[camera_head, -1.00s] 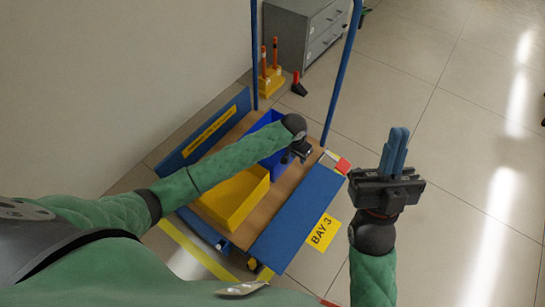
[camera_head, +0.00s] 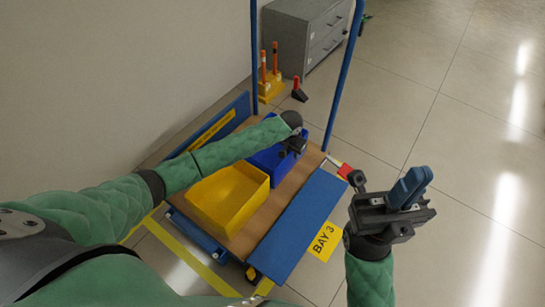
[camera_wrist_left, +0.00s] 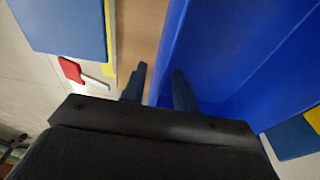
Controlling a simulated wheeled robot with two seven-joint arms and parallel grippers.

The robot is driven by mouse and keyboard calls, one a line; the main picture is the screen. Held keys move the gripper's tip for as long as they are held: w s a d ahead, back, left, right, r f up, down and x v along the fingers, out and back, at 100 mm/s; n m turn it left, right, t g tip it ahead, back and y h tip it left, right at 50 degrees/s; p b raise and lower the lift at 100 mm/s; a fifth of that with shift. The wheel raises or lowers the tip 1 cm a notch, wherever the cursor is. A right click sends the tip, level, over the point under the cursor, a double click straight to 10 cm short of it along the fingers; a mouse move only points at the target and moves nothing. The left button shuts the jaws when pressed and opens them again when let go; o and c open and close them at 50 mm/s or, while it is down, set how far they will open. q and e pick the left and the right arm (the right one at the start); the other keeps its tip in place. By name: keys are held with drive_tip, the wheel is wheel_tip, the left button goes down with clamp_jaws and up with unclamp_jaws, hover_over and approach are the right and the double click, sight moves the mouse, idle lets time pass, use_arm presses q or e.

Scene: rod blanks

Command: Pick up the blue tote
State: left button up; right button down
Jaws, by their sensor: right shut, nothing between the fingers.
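The blue tote (camera_head: 266,161) stands on the wooden deck of a cart, behind a yellow tote, partly hidden by my left arm. My left gripper (camera_head: 297,147) is at its right side. In the left wrist view the blue tote (camera_wrist_left: 245,50) fills the upper right. There my left gripper (camera_wrist_left: 158,85) has its fingers apart, one over the bare deck outside the tote's wall and one over the tote's inside. I cannot tell whether either finger touches the wall. My right gripper (camera_head: 410,187) is shut and empty, over the floor right of the cart.
The yellow tote (camera_head: 228,197) sits at the cart's near end. Blue side panels (camera_head: 297,224) flank the deck, and tall blue posts (camera_head: 345,75) rise behind it. A grey cabinet (camera_head: 305,40) and orange-white posts (camera_head: 269,72) stand behind. Floor at right is clear.

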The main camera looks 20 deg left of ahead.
use_arm(q)
drive_tip(key=f, duration=0.2)
drive_tip(key=shift+w+d+f, duration=0.1)
drive_tip(key=shift+w+f, duration=0.2)
drive_tip(key=shift+f, duration=0.1)
clamp_jaws()
drive_tip(key=shift+r, duration=0.1)
idle(1.0)
